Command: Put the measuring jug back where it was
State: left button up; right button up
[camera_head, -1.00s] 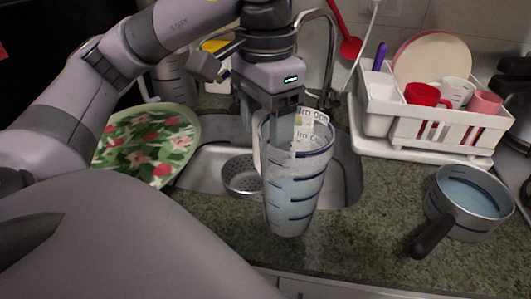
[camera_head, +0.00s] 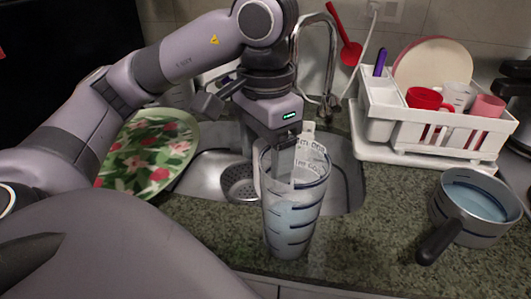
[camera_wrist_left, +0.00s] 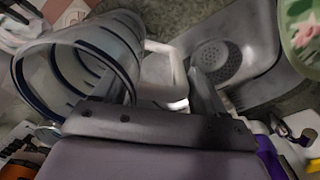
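The measuring jug (camera_head: 291,218) is a tall clear jug with dark blue rings, standing upright near the counter's front edge. I cannot tell whether its base touches the counter. My left gripper (camera_head: 281,160) comes down from above at the jug's rim and is shut on its pale handle side. In the left wrist view the jug (camera_wrist_left: 75,75) lies left of the fingers, and its handle (camera_wrist_left: 158,72) shows between the fingers of my left gripper (camera_wrist_left: 163,88). Part of the rim is hidden by the gripper. My right gripper is not in view.
A sink (camera_head: 342,172) with a strainer bowl (camera_head: 239,184) lies behind the jug. A floral plate (camera_head: 150,150) is at left. A white dish rack (camera_head: 425,125) stands at back right. A saucepan (camera_head: 478,200) with a dark handle is at right. Bare counter (camera_head: 375,240) lies between jug and saucepan.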

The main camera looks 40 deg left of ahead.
pick_arm(q)
jog(key=shift+o, duration=1)
jog(key=shift+r, duration=0.2)
notch_tip(320, 180, up, 12)
jog(key=p, duration=0.5)
